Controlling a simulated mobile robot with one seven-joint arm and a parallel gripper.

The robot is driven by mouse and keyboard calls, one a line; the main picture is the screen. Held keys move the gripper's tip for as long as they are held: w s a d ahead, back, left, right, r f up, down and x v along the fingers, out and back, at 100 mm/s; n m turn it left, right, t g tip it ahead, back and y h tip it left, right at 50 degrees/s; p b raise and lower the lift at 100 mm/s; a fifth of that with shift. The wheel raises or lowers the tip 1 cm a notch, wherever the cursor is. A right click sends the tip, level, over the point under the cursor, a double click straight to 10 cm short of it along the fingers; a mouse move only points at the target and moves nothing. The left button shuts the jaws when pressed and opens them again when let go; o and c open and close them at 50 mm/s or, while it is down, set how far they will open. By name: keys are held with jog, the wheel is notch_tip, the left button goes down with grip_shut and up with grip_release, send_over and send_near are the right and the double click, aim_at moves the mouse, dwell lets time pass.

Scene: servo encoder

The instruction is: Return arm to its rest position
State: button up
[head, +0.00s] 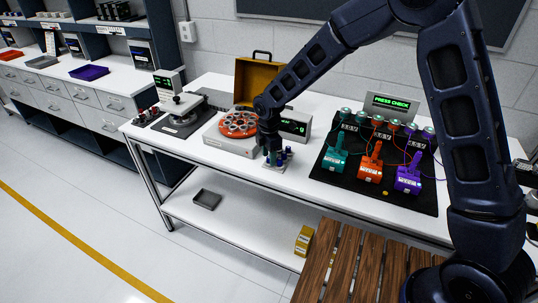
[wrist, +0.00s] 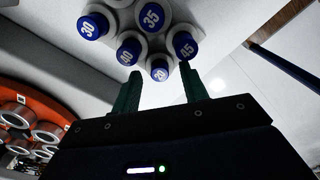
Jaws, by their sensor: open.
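My arm (head: 463,110) reaches from the right over the white table. My gripper (head: 272,156) points down at the table's middle, over a small pale stand (head: 277,167) with dark upright pieces. In the wrist view my gripper's green fingers (wrist: 160,73) are open and apart. Beyond their tips are several blue-capped pieces, marked 30, 35 (wrist: 151,16), 40 (wrist: 128,50), 20 (wrist: 159,70) and 45 (wrist: 186,47). The 20 cap shows between the fingertips and the 45 cap close to the right one. I see nothing held; whether a finger touches a cap I cannot tell.
An orange disc device (head: 237,124) stands left of my gripper. A yellow case (head: 253,78) is behind it. A black mat (head: 330,186) with teal, orange and purple units lies right, before a PRESS CHECK display (head: 391,104). A slatted wooden surface (head: 345,262) is in front.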

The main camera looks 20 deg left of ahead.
jog(key=shift+r, duration=3)
